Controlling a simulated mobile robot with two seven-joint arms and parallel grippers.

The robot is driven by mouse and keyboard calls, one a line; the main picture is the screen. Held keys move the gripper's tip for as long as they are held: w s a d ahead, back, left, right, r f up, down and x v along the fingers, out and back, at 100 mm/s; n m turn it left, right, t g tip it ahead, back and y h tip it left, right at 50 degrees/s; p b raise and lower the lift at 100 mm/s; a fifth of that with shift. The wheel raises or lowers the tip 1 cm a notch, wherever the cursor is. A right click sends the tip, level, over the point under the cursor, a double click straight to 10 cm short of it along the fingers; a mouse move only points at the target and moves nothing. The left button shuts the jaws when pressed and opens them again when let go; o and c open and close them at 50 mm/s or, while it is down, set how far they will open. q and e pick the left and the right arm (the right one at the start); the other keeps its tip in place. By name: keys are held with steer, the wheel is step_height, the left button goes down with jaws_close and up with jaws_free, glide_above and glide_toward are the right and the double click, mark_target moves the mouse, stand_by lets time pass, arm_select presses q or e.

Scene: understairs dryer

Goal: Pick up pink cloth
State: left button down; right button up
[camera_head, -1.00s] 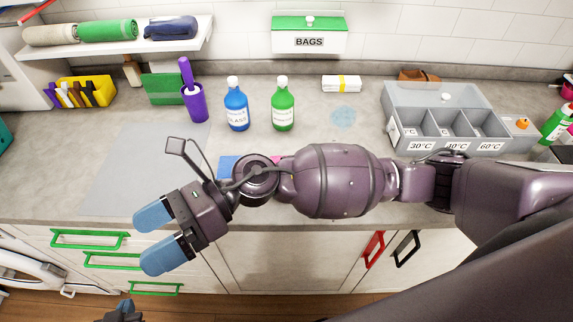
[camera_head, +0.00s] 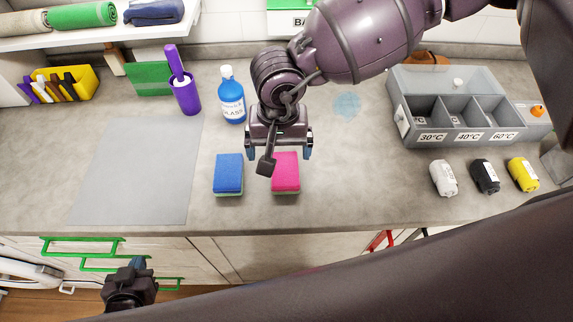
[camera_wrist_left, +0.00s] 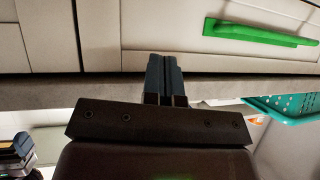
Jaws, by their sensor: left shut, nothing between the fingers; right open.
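The pink cloth (camera_head: 287,178), which looks like a thick sponge-like block with a green underside, lies on the counter near its front edge. A similar blue block (camera_head: 228,173) lies just left of it. My right gripper (camera_head: 280,153) is open and points down over the back part of the pink cloth. Its blue fingertips show to the left and right of the cloth; I cannot tell how high they are. My left gripper (camera_head: 137,264) is low in front of the drawers, shut and empty. Its closed fingers also show in the left wrist view (camera_wrist_left: 166,78).
A blue bottle (camera_head: 232,98) and a purple brush holder (camera_head: 186,94) stand behind to the left. A grey sorting box (camera_head: 455,138) and three small rolls, including a white one (camera_head: 443,178), are at right. A grey mat (camera_head: 138,170) lies clear at left.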

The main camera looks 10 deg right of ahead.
glide_above(285, 172)
steer(key=f, duration=0.3)
steer(key=a+f, duration=0.1)
steer(key=f, duration=0.1)
steer(key=shift+s+f, duration=0.2)
steer(key=shift+s, duration=0.1)
steer(key=shift+w+d+f+p, duration=0.15)
steer(key=shift+f+p, duration=0.1)
steer(key=shift+f, duration=0.65)
steer(key=shift+w+d+f+p, duration=0.1)
steer(key=shift+d+f+p, duration=0.15)
steer(key=shift+f, duration=0.6)
steer(key=shift+w+d+f+p, duration=0.1)
steer(key=shift+f+p, duration=0.2)
steer(key=shift+f, duration=0.6)
steer(key=c, duration=1)
step_height(285, 172, up, 20)
steer(key=shift+r+b, duration=0.1)
steer(key=shift+b, duration=0.7)
